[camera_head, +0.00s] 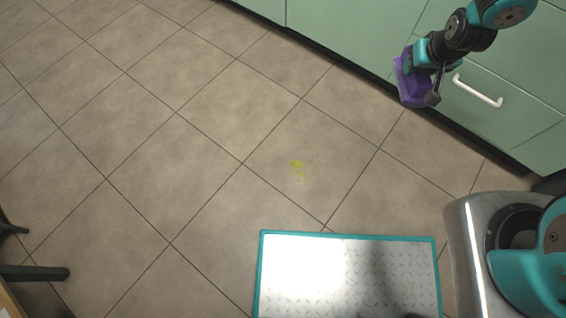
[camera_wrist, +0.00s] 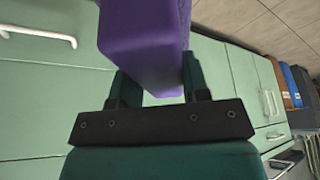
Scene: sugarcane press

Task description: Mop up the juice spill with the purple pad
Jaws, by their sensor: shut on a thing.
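The purple pad (camera_head: 411,82) is held in my gripper (camera_head: 424,68) at the upper right of the head view, in front of the green cabinets. In the wrist view, the purple pad (camera_wrist: 146,40) sits between the two fingers of my gripper (camera_wrist: 158,82), which is shut on it. The juice spill (camera_head: 297,168) is a small patch of yellow-green marks on the floor tiles, near the middle of the head view. The pad is up and to the right of the spill in that view, apart from it. The spill does not show in the wrist view.
A metal plate with a teal rim (camera_head: 348,236) lies on the floor below the spill. Green cabinets (camera_head: 350,28) with a white handle (camera_head: 478,90) run along the top right. Dark legs (camera_head: 36,273) stand at the lower left. The tiles around the spill are clear.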

